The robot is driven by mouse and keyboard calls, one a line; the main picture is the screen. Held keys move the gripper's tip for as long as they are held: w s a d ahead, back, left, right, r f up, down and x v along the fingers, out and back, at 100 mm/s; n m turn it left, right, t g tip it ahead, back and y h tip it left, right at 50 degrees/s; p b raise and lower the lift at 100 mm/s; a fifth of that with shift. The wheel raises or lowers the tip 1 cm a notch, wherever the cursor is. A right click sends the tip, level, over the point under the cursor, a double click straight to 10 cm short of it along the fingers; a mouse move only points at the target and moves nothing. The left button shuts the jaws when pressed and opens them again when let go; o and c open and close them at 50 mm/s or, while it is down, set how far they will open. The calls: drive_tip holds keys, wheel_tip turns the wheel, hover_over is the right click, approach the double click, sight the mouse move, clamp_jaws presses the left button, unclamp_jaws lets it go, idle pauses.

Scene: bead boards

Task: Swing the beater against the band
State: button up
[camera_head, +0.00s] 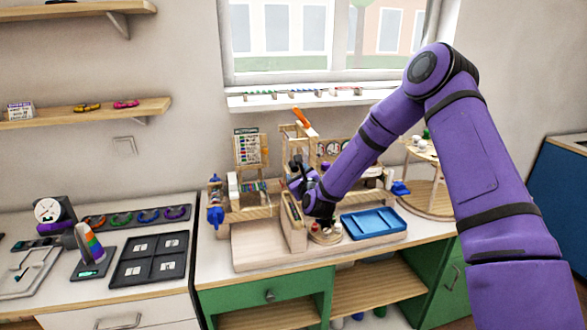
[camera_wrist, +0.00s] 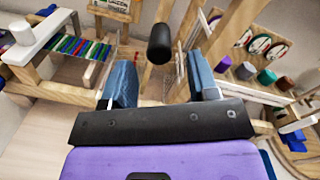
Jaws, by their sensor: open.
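My gripper (camera_wrist: 162,78) is open, with its two blue-grey fingers spread apart and nothing seen shut between them. In the head view my gripper (camera_head: 297,176) is at the wooden frame on the counter. A black rounded knob (camera_wrist: 160,43) shows between and beyond the fingertips in the wrist view. It may be the beater's handle, but its lower end and what it joins are unclear. A band of coloured strips (camera_wrist: 82,47) lies in a wooden frame to the left of the gripper. The same band (camera_head: 256,187) is small in the head view.
A blue tray (camera_head: 373,223) lies right of the gripper. An orange-ended lever (camera_head: 303,119) stands above the frame. A round wooden stand (camera_head: 430,203) holds items at the right. A black compartment tray (camera_head: 148,258) is on the left counter. The board's front left is bare.

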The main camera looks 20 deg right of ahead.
sight(296, 170)
drive_tip(key=shift+w+a, duration=0.1)
drive_tip(key=shift+w, duration=2.7)
